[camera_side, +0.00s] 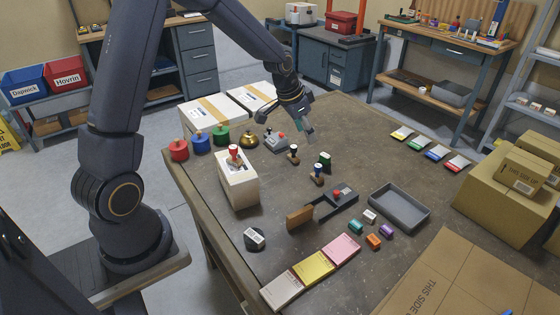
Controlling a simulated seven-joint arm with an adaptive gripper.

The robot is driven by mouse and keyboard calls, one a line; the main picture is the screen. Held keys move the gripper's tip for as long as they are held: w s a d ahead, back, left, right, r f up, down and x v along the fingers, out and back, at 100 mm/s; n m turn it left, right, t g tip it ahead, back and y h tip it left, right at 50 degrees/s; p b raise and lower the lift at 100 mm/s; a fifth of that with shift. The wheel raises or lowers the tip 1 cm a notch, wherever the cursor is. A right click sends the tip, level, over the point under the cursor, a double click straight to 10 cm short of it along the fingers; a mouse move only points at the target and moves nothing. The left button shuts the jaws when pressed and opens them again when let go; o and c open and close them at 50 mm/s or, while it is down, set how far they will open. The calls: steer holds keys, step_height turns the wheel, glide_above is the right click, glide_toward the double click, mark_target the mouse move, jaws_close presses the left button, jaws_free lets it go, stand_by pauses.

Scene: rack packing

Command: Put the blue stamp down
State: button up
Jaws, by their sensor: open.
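A small stamp with a blue part (317,172) stands on the table near its middle, close to a green stamp (325,159). A dark stamp with a pale band (293,154) stands a little behind and left of it. My gripper (309,134) is open above the table, behind these stamps and apart from the blue one. I see nothing held between its fingers, though they are small here. A red-topped stamp (234,153) sits on a white box (238,186) at the left.
Red (178,152), blue (200,143) and green (220,137) pots, a brass bell (249,138) and a grey device (276,143) line the back left. A grey tray (400,207), small coloured blocks and a black tape dispenser (336,202) lie in front. Cartons (508,190) fill the right.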

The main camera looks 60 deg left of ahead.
steer(key=s+d+r+y, duration=0.1)
steer(key=s+d+r, duration=0.4)
steer(key=s+r, duration=0.7)
steer(key=s+d+r+n, duration=0.1)
steer(key=s+d, duration=0.1)
steer(key=s, duration=0.5)
steer(key=s+d+r+n+t, duration=0.1)
steer(key=s, duration=0.7)
steer(key=shift+d+r+h, duration=0.3)
steer(key=shift+d+r, duration=0.05)
